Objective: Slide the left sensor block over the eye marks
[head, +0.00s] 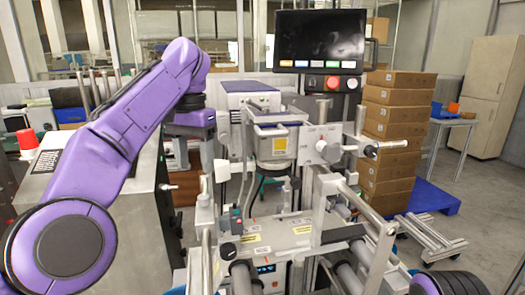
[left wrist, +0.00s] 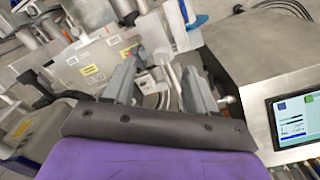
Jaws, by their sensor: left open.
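A small dark grey block with red and green spots (head: 236,220), likely the left sensor block, stands upright at the left of the machine's pale plate (head: 275,238). I cannot identify the eye marks for certain; small yellow and white labels lie on that plate. My left gripper (head: 207,180) hangs above and left of the block, apart from it. In the left wrist view my left gripper (left wrist: 160,80) has its two grey fingers spread, with nothing clearly held between them. Metal rods and machine parts show beyond the fingers. My right gripper is not in view.
A dark monitor (head: 320,42) with a red button below it stands above the machine. Metal rollers (head: 350,270) fill the lower right. A steel cabinet (head: 90,190) stands at left, and stacked brown boxes (head: 393,125) stand at right. A lit touchscreen (left wrist: 298,118) shows in the wrist view.

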